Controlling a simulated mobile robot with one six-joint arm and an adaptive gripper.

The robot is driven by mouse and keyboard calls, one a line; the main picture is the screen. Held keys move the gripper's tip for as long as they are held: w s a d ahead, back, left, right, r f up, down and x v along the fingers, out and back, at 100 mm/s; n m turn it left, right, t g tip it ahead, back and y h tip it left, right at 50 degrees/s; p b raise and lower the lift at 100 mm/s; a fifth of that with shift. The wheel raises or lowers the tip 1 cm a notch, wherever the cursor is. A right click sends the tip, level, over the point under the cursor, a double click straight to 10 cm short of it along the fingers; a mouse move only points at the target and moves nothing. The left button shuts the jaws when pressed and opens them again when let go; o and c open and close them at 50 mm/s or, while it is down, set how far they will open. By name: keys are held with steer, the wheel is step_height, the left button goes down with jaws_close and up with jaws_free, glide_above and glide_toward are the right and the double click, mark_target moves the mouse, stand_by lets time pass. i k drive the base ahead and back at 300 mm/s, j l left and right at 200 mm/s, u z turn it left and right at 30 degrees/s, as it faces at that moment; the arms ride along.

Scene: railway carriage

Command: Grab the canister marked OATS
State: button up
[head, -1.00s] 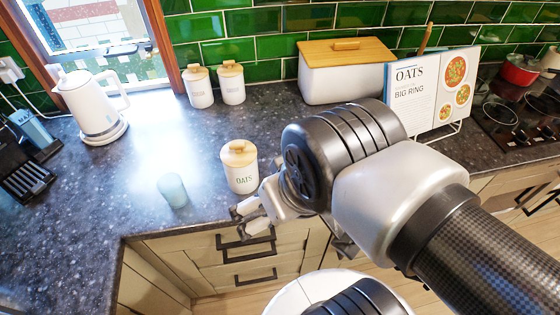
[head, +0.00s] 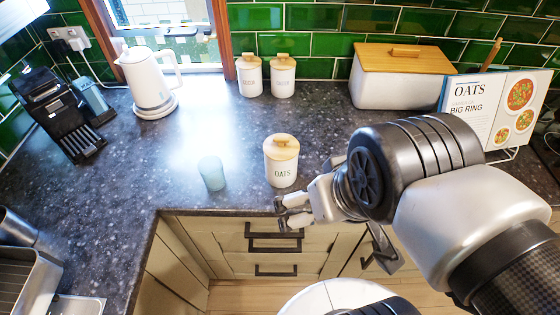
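The OATS canister (head: 281,170) is white with a wooden lid and dark lettering. It stands upright on the dark speckled counter (head: 130,185), near its front edge. My gripper (head: 284,213) is just in front of and below the canister in the picture, by the counter's front edge. Its two fingers are apart with nothing visible between them. I see no contact with the canister.
A pale blue cup (head: 212,174) stands just left of the canister. Two similar canisters (head: 249,76) (head: 283,76) stand by the back wall. A bread bin (head: 400,85), an OATS recipe book (head: 480,105) and a white kettle (head: 148,82) stand further off.

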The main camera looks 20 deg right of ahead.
mark_target(278, 174)
steer(key=i+j, duration=0.15)
steer(key=j, duration=0.25)
steer(key=i+j, duration=0.1)
steer(key=j, duration=0.3)
steer(key=i+j, duration=0.15)
steer(key=j, duration=0.3)
